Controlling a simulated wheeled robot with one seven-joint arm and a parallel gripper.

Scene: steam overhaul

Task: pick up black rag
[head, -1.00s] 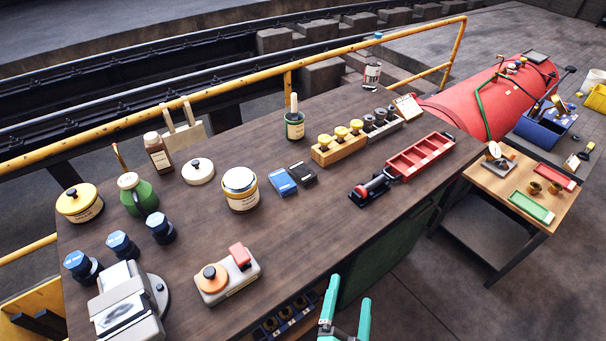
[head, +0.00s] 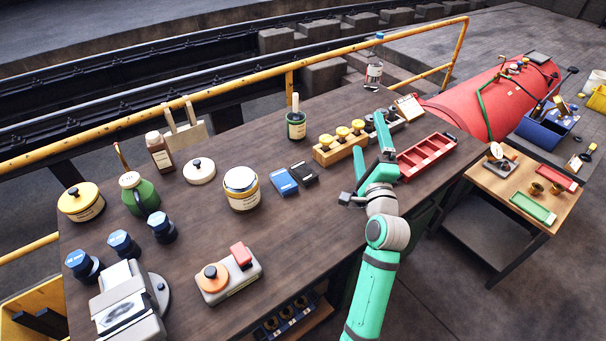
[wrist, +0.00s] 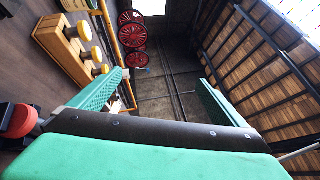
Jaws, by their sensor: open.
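The black rag (head: 303,173) is a small dark folded cloth lying flat on the brown workbench, in the middle of the head view. A blue folded cloth (head: 283,181) lies close to its left. My gripper (head: 369,138) is above the bench, to the right of the black rag and apart from it. In the wrist view its two teal fingers (wrist: 158,90) are spread wide with nothing between them. The rag is not visible in the wrist view.
A wooden block with yellow knobs (head: 339,145) stands behind the rag and shows in the wrist view (wrist: 75,50). A red tray (head: 427,155) lies to the right. A cream tin (head: 241,190) stands left of the cloths. The bench in front of the cloths is clear.

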